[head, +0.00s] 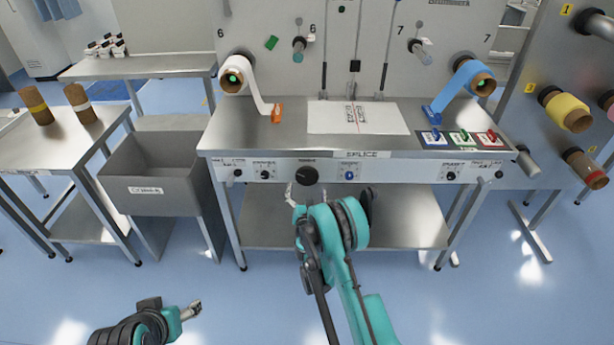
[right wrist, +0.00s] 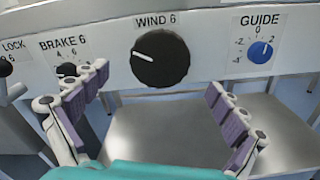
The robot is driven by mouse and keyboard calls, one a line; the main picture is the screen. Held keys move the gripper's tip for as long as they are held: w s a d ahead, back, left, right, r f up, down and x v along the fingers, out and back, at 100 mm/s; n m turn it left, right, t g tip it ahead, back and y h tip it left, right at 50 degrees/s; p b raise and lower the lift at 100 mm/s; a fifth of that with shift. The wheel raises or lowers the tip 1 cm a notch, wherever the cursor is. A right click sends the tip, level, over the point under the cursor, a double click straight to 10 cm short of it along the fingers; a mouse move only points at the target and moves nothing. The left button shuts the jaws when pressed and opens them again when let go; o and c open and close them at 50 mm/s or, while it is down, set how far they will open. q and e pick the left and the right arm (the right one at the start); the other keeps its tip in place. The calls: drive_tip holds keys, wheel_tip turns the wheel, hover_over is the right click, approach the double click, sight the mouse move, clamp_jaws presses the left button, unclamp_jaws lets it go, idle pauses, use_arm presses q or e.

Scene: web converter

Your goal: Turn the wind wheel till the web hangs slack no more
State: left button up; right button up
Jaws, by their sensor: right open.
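The wind wheel, a round black knob with a white pointer mark under the label WIND 6 (right wrist: 160,58), is on the front panel of the splice table; it also shows in the head view (head: 307,176). Its mark points left and slightly up. My right gripper (right wrist: 158,82) is open and empty, its fingers either side of and below the knob, apparently not touching it. In the head view the right gripper (head: 291,194) is partly hidden by its wrist. The white web (head: 257,92) curves down from roll 6 (head: 236,76) to an orange clamp (head: 277,113). My left gripper (head: 191,310) is low at left.
The blue web (head: 451,94) runs from roll 7 (head: 480,80) to a blue clamp. The BRAKE 6 knob (right wrist: 67,70) is left of the wheel and the blue GUIDE knob (right wrist: 260,52) right of it. A grey bin (head: 150,190) stands left of the table.

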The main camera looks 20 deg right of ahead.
sight(307, 178)
drive_tip(key=b+x, duration=0.1)
drive_tip(key=x, duration=0.5)
drive_tip(key=shift+w+f, duration=0.15)
drive_tip(key=shift+w+d, duration=0.15)
drive_tip(key=shift+w, duration=0.3)
drive_tip(key=c, duration=1.2)
